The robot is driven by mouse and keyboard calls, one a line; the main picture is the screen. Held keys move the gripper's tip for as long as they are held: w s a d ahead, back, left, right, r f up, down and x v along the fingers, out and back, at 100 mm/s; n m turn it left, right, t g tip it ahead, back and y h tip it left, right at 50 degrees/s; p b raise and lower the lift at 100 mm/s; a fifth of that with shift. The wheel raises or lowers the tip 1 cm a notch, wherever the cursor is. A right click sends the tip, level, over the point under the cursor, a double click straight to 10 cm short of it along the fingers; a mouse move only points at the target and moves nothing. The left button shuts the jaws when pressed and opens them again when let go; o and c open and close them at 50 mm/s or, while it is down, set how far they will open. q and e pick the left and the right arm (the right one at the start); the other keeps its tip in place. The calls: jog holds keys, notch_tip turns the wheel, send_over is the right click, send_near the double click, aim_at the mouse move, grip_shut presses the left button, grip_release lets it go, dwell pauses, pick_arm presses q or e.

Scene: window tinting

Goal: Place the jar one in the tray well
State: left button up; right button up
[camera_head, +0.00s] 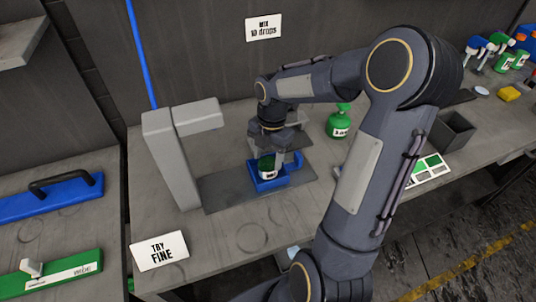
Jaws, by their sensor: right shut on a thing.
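A small jar (267,168) with a dark green top and a pale label stands at the blue tray (258,184) on the bench. My right gripper (270,152) points down over the jar and is shut on it. The jar's lower part is inside or just above the tray's well; I cannot tell whether it touches the bottom. The gripper's fingers hide part of the jar. My left gripper is not in view.
A grey upright stand (170,160) is left of the tray. A green bottle (339,122) stands behind to the right, near a dark open bin (452,133). A "TRY FINE" sign (160,250) is at the front left. Bare bench lies in front of the tray.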

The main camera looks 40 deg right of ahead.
jog(key=shift+f, duration=0.1)
jog(key=o, duration=1.1)
notch_tip(320, 180, up, 11)
jog(key=d, duration=0.1)
jog(key=s+a+r+m+t, duration=0.1)
jog(key=s+a+r+m, duration=0.2)
jog(key=s+m, duration=0.15)
jog(key=s+a+f+m+t, duration=0.1)
jog(key=s+a+m, duration=0.2)
jog(key=m, duration=0.3)
jog(key=s+a+f+m+t+y, duration=0.1)
jog(key=s+a+f+m+t, duration=0.1)
jog(key=s+a+m, duration=0.2)
jog(key=s+a+f+m+t+y, duration=0.1)
jog(key=s+a+m+t, duration=0.1)
jog(key=m, duration=0.6)
jog(key=shift+s+a+f+m, duration=0.15)
jog(key=shift+s+a, duration=0.2)
jog(key=shift+s, duration=0.2)
jog(key=shift+s+a+f+m, duration=0.1)
jog(key=shift+s+a+f, duration=0.05)
jog(key=shift+s+a, duration=0.3)
